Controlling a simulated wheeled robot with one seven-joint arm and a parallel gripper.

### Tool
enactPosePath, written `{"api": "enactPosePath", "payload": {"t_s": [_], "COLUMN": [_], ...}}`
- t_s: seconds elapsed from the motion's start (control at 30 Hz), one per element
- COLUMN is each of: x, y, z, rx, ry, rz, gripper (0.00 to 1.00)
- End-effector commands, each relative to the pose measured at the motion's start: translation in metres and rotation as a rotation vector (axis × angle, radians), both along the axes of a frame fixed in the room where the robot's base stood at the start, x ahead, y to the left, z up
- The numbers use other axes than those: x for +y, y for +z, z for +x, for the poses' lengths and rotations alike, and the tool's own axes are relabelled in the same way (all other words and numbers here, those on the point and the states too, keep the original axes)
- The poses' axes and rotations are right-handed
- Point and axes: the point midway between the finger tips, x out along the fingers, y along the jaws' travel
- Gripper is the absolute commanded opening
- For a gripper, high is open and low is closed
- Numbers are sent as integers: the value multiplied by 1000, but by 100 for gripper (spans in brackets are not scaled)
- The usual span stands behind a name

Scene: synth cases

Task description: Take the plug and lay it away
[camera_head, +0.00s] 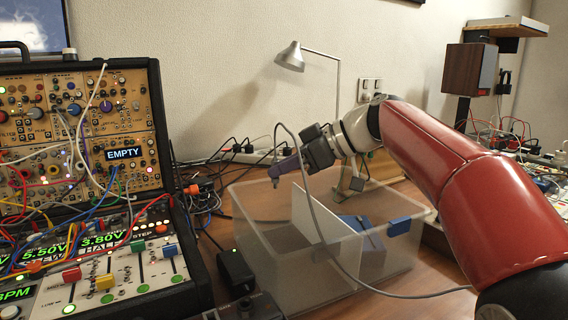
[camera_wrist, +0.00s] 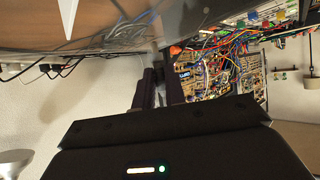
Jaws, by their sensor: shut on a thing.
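My gripper (camera_head: 281,171) reaches in from the right, above the back left part of a clear plastic bin (camera_head: 262,264). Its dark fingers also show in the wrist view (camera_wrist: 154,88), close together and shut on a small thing. I take this for the plug, but it is mostly hidden between the fingers and its shape cannot be made out. A white upright divider (camera_head: 309,214) splits the bin. A blue object (camera_head: 364,236) lies in the right compartment. The left compartment shows no clear object. A grey cable (camera_head: 319,222) runs down in front of the divider.
A synthesizer case (camera_head: 105,200) with patch cables, sliders and an "EMPTY" display fills the left. A black adapter (camera_head: 236,271) stands left of the bin. Power strips and cables (camera_head: 243,155) lie along the wall. A lamp (camera_head: 291,57) and a speaker (camera_head: 468,70) stand behind.

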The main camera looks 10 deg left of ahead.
Motion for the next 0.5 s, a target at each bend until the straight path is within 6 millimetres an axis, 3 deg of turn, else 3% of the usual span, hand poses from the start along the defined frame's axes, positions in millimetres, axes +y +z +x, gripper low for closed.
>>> {"api": "enactPosePath", "payload": {"t_s": [0.27, 0.3, 0.43, 0.5], "x": [0, 0, 0, 0], "y": [-1, -1, -1, -1], "z": [0, 0, 0, 0], "rx": [0, 0, 0, 0], "ry": [0, 0, 0, 0], "rz": [0, 0, 0, 0], "gripper": [0, 18, 35, 38]}}
